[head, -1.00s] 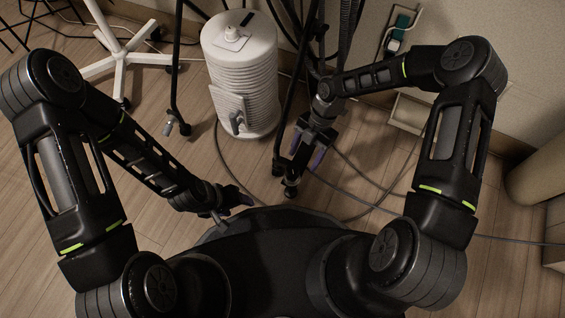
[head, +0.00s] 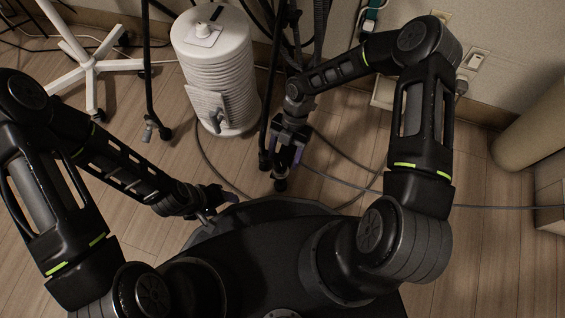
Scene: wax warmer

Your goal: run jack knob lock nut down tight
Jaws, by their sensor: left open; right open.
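I cannot make out the jack knob or its lock nut in the head view. My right gripper (head: 287,154) points down near the black upright poles, right of the white ribbed cylinder (head: 214,72). It is open, and I see nothing held in it. My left gripper (head: 222,196) is low, left of centre, by the edge of my dark base. It is open, though its fingers are small and dark here. The cylinder stands upright on the floor, apart from both grippers, with a grey tap-like part on its front.
A white star-shaped stand base (head: 92,68) is at the upper left. Black poles with castors and loose cables cross the floor near my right gripper. A wall socket (head: 474,62) and a beige rounded object (head: 545,118) are at the right. Wooden floor is clear at the lower right.

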